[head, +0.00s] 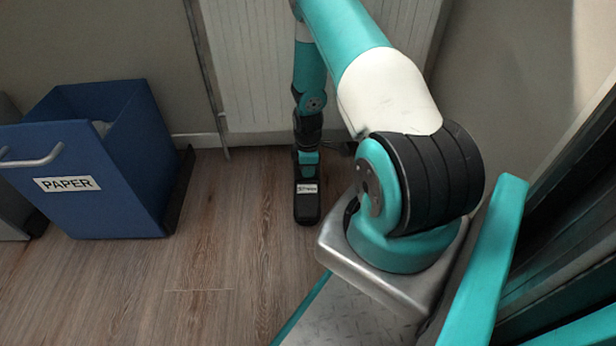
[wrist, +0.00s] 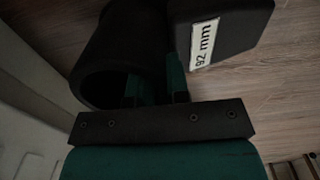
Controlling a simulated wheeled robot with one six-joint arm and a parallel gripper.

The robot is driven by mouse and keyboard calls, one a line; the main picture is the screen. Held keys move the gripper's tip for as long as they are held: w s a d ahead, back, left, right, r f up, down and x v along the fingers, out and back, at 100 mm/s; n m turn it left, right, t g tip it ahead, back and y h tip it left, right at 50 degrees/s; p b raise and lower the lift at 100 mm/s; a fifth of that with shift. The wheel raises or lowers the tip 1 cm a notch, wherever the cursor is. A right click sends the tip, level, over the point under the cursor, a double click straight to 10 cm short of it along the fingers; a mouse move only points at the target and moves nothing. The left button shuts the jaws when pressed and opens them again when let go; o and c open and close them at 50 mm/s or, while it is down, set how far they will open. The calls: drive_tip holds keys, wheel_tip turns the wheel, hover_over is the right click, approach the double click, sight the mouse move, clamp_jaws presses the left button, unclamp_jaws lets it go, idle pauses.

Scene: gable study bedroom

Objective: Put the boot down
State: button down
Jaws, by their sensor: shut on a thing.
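The black boot (head: 307,205) is below my arm in the head view, its toe toward me and a small white label on it. In the wrist view its dark round shaft opening (wrist: 110,88) is at the left, and the foot (wrist: 232,22) with a "92 mm" label is at the upper right. My gripper (wrist: 157,88) is shut on the boot at the shaft's rim; it also shows in the head view (head: 308,157) just behind the boot's label. The boot looks close to the wood floor, but I cannot tell whether its sole touches.
A blue bin (head: 100,205) labelled "PAPER" stands at the left, with a grey bin (head: 12,222) beyond it. A white radiator (head: 255,65) is on the wall behind the boot. The wood floor (head: 235,220) between the blue bin and the boot is clear.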

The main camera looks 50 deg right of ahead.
drive_tip(key=shift+f+b, duration=0.3)
drive_tip(key=shift+f, duration=0.85)
drive_tip(key=shift+f, duration=0.15)
drive_tip(key=c, duration=1.1)
unclamp_jaws()
wheel_tip(320, 180, up, 12)
drive_tip(key=p, duration=0.8)
drive_tip(key=shift+r, duration=0.2)
